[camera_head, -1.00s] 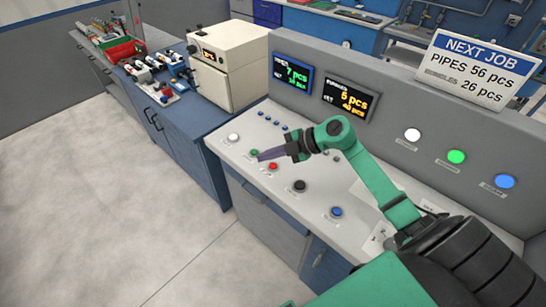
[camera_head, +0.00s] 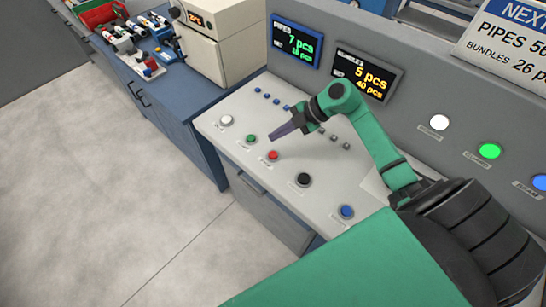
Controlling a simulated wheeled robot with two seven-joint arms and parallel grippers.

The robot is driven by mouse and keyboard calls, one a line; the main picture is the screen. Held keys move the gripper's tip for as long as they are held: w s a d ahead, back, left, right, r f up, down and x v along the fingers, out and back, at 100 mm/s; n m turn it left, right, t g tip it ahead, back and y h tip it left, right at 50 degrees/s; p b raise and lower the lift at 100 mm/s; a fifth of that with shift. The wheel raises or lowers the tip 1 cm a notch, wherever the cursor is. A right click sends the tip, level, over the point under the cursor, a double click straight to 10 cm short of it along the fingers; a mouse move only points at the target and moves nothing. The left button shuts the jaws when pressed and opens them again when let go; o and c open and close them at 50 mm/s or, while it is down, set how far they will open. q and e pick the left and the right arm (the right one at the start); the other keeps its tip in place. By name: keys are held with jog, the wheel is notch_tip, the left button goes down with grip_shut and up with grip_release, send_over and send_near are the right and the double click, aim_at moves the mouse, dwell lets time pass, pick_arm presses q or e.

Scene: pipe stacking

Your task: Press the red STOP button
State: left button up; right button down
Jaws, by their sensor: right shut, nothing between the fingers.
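The red button (camera_head: 273,155) sits on the sloped grey control panel (camera_head: 215,128), between a green button (camera_head: 251,139) and a black button (camera_head: 304,179). Its label is too small to read. My right gripper (camera_head: 271,137) is shut and empty. Its tip appears just above and behind the red button in the picture, close to the green one. I cannot tell its exact height, but the red button shows uncovered. My left gripper is not in view.
A white button (camera_head: 227,120) and a blue button (camera_head: 347,211) are in the same row. Small blue buttons (camera_head: 258,90) lie behind. Two displays (camera_head: 297,44) and several lit lamps (camera_head: 439,122) are on the upright back panel. A beige oven-like box (camera_head: 217,45) stands at the left.

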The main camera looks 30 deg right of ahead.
aim_at(277, 154)
jog(key=f+b, duration=0.2)
jog(key=f, duration=0.1)
jog(key=shift+s+a, duration=0.2)
jog(key=shift+s, duration=0.1)
jog(key=shift+s+f+b, duration=0.1)
jog(key=shift+f+b, duration=0.4)
jog(key=shift+f, duration=0.4)
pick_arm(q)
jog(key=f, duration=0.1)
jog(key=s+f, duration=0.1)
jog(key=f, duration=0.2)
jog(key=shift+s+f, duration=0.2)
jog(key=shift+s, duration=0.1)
pick_arm(e)
jog(key=shift+f, duration=0.1)
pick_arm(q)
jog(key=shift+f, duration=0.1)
pick_arm(e)
jog(key=shift+f, duration=0.25)
